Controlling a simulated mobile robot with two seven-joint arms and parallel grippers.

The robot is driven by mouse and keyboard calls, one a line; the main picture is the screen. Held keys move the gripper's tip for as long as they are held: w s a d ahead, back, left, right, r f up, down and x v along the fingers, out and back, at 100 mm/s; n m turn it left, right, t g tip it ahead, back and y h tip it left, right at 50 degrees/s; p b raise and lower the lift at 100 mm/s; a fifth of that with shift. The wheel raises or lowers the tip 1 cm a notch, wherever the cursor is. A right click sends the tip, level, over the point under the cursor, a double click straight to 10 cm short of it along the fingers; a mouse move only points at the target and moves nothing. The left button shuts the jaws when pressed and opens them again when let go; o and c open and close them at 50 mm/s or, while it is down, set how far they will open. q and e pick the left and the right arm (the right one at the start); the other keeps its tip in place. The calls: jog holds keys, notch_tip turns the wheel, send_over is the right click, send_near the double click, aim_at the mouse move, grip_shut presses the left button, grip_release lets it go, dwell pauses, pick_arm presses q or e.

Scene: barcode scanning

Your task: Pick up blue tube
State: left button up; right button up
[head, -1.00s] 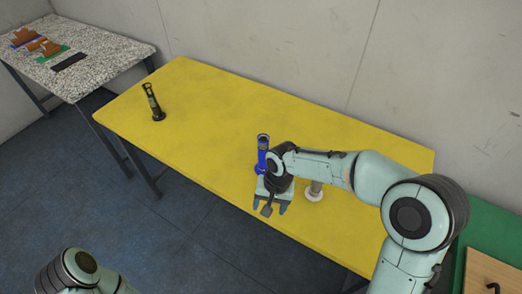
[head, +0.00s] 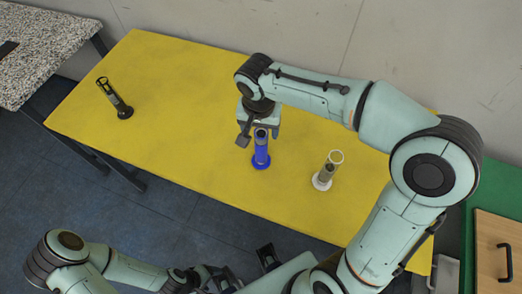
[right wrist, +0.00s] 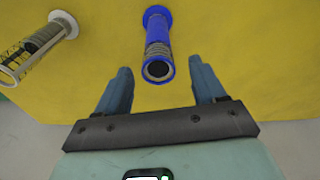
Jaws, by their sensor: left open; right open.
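The blue tube (head: 261,150) stands upright on its blue base on the yellow table, near the middle. My right gripper (head: 261,128) is open and empty above the table, at the tube's far side. In the right wrist view, the blue tube (right wrist: 157,32) has its open top between the two spread fingertips of my right gripper (right wrist: 160,68). I see no contact, and the depth is hard to judge. My left gripper (head: 215,280) is low at the bottom edge, partly cut off and away from the tube; it holds nothing visible.
A white tube (head: 325,172) stands right of the blue one and also shows in the right wrist view (right wrist: 38,48). A black tube (head: 116,100) stands at the table's left. The yellow table (head: 185,110) is clear between. A wall lies behind.

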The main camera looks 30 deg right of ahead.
aim_at(261, 148)
jog(key=shift+w+d+f, duration=0.1)
jog(key=shift+d+f, duration=0.05)
jog(key=shift+f, duration=1.4)
jog(key=shift+w+d+f, duration=0.1)
jog(key=shift+f, duration=1.4)
grip_shut()
